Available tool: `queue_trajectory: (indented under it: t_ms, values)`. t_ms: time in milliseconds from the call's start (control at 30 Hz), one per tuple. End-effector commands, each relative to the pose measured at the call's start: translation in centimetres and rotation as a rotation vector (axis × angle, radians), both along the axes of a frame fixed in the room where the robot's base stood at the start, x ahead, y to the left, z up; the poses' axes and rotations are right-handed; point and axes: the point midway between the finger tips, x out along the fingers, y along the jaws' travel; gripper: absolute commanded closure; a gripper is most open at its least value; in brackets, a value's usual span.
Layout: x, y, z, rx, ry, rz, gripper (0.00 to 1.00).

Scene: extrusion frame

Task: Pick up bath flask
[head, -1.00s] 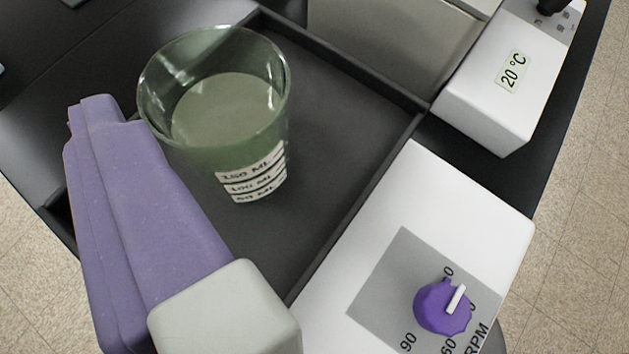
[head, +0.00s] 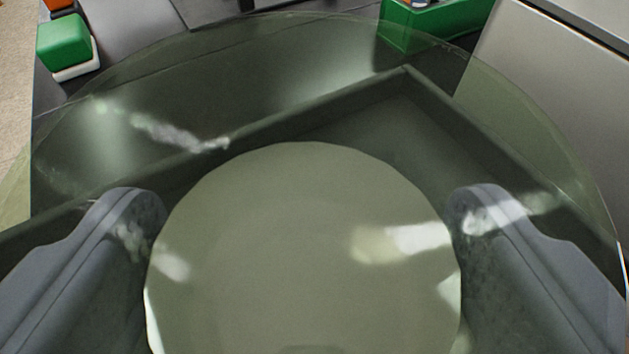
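The bath flask (head: 300,250), a clear greenish glass vessel with pale liquid in it, fills most of the view. I look down into it from very near, and its wide rim runs off the sides. My gripper (head: 303,205) has its two grey-purple fingers apart, one at the left and one at the right of the liquid, seen through the glass. The inner finger edges lie close against the liquid's outline. Whether they press on the glass cannot be seen. The flask's base and printed label are hidden.
The dark bath tray (head: 405,72) shows through the glass, with a raised corner behind the flask. A green box (head: 425,22) stands at the back right, next to a grey panel (head: 555,90). A green and white block (head: 66,45) is at the upper left.

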Motion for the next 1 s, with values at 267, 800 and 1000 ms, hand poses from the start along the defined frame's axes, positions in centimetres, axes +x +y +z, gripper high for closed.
queue_trajectory:
  t_ms: [267,800,1000]
  values:
    - [0.3,0.0,0.0,0.000,0.000,0.001,0.21]
    - [0.3,0.0,0.1,0.000,0.000,0.001,0.72]
    - [0.3,0.0,1.0,0.001,0.000,0.001,0.72]
